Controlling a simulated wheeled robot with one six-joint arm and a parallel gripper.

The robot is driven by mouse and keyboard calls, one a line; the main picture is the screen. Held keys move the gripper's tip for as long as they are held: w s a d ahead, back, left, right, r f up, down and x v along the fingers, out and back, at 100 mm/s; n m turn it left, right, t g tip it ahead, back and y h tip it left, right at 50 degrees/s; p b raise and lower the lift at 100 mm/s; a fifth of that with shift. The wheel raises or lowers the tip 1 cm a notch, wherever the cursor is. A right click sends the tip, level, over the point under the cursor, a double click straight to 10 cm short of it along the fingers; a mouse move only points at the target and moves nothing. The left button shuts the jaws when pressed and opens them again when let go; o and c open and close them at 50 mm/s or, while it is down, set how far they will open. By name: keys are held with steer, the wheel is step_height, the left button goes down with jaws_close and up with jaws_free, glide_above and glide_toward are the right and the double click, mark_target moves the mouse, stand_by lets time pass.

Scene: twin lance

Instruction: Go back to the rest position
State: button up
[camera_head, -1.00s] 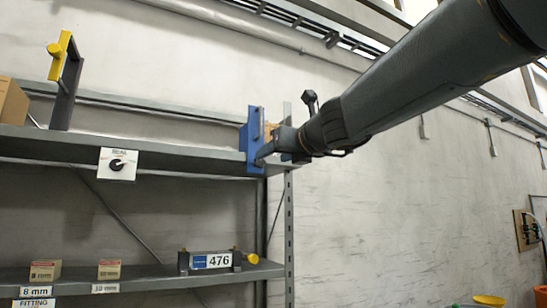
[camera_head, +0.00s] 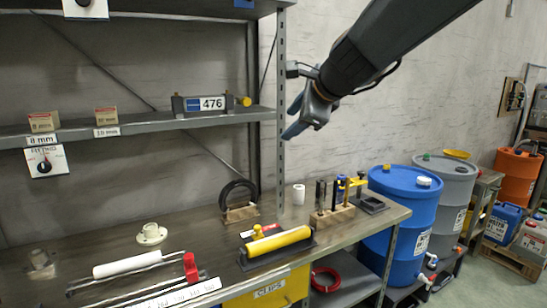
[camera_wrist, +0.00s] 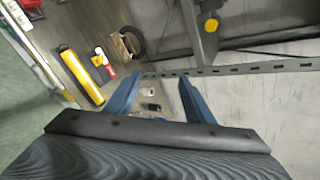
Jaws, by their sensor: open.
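My gripper (camera_head: 300,120) has blue fingers and hangs just right of the shelf rack's upright (camera_head: 281,120), at about the height of the middle shelf (camera_head: 140,124). It also shows in the wrist view (camera_wrist: 158,90), where its two fingers stand apart with nothing between them. The fingers point toward the bench and wall there. My dark arm reaches down to it from the upper right in the head view.
Below stands a workbench (camera_head: 105,250) with a yellow cylinder (camera_head: 278,242), a white roller (camera_head: 133,263) and a wooden tool block (camera_head: 332,217). A blue drum (camera_head: 398,212) and grey drum (camera_head: 448,190) stand to the right. Wall space right of the gripper is clear.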

steer(key=s+d+f+n+g+h, duration=0.1)
steer(key=s+d+f+n+g, duration=0.2)
steer(key=s+d+f+n, duration=0.2)
steer(key=s+d+f+n+g+h, duration=0.2)
steer(key=s+f+n, duration=0.5)
steer(key=s+f, duration=0.5)
steer(key=s+d+f+n+g+h, duration=0.2)
steer(key=s+d+f+n+g, duration=0.2)
steer(key=f, duration=1.2)
steer(key=s+d+n, duration=0.2)
steer(key=s+d, duration=0.1)
steer(key=s, duration=0.1)
steer(key=shift+s+d+f, duration=0.2)
steer(key=shift+d, duration=0.15)
